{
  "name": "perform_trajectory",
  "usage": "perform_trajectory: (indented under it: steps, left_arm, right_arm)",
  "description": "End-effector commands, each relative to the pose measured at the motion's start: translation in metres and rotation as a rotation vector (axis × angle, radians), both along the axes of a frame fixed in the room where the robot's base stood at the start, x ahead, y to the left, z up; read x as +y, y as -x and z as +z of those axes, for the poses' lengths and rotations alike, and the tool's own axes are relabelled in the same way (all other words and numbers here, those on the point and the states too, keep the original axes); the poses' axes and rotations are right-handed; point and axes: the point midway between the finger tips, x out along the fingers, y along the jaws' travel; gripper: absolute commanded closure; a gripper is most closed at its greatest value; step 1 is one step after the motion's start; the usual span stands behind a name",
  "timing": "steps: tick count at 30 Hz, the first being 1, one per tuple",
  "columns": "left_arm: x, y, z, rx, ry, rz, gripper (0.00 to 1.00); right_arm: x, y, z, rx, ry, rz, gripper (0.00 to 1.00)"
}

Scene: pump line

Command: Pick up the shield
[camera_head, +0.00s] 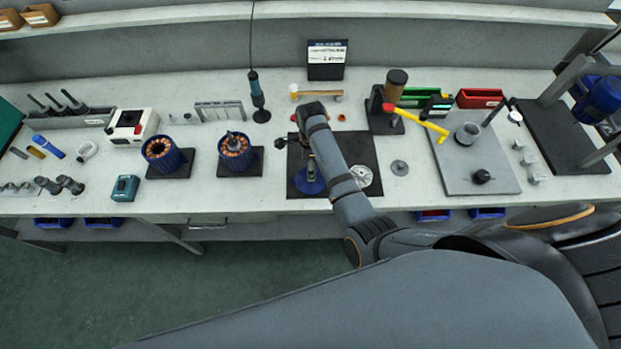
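I cannot tell for sure which part is the shield. A silvery round plate with openings (361,175) lies on the black mat, just right of my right forearm. A smaller grey disc (399,168) lies on the bench further right. A blue round part (308,184) is on the mat left of the forearm, partly covered. My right arm reaches in from the lower right over the mat. My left gripper is out of view.
Two motor stators with copper windings (162,154) (236,150) stand left of the mat. A dark press-like stand (385,118) and a grey plate with a cylinder (458,165) are to the right. A sign (327,59) stands behind.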

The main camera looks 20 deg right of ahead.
Motion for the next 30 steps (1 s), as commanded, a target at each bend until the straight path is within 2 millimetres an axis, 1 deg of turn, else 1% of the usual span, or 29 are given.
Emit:
perform_trajectory:
  steps: [2,6,9,12,17,20,30]
  left_arm:
    - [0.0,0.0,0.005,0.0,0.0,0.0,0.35]
    - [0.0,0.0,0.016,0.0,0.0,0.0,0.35]
    - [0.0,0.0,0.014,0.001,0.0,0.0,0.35]
    - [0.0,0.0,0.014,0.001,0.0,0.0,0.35]
    - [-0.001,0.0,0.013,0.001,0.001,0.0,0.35]
    - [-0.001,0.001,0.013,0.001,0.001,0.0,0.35]
    - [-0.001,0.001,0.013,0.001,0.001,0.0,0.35]
  right_arm:
    - [0.0,0.001,-0.005,0.003,0.001,0.001,0.33]
    - [0.002,0.004,-0.029,0.006,0.001,0.002,0.33]
    - [0.002,0.003,-0.045,0.003,0.0,0.001,0.33]
    - [0.002,0.003,-0.051,0.002,-0.001,0.0,0.33]
    - [0.002,0.003,-0.052,0.001,0.0,0.0,0.33]
    - [0.002,0.003,-0.052,0.001,0.0,0.0,0.44]
    - [0.002,0.003,-0.052,0.001,0.0,0.001,0.9]
